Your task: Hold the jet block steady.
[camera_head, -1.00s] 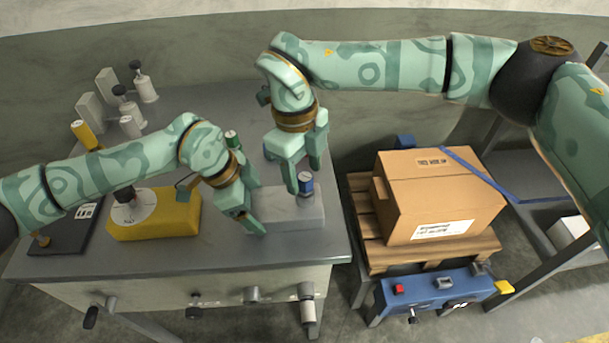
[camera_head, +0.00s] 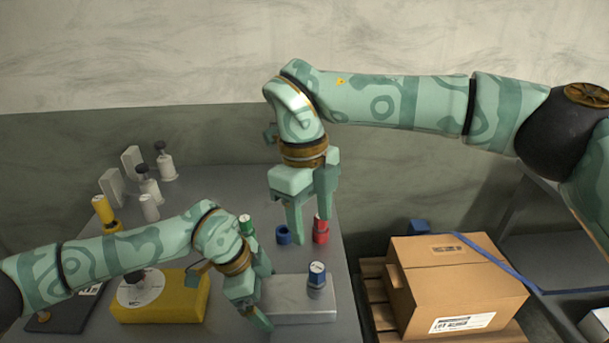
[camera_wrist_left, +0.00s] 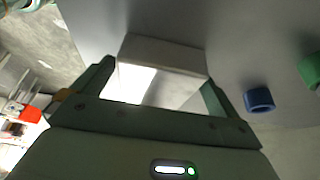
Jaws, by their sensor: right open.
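The jet block (camera_head: 290,306) is a grey block lying on the grey table; a blue cylinder (camera_head: 317,274) with a white top stands on its right part. My left gripper (camera_head: 256,318) is at the block's left end. In the left wrist view the block (camera_wrist_left: 162,54) fills the space between the two fingers, which appear to touch its sides. My right gripper (camera_head: 311,226) is open and empty, behind and above the block. Its fingers hang in front of a red cylinder (camera_head: 321,236), partly hiding it.
A blue ring (camera_head: 283,236) and a green-topped cylinder (camera_head: 246,224) stand behind the block. A yellow block (camera_head: 165,303) with a white disc lies left. Yellow and grey pieces stand at the back left. A cardboard box (camera_head: 450,290) on a pallet is right of the table.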

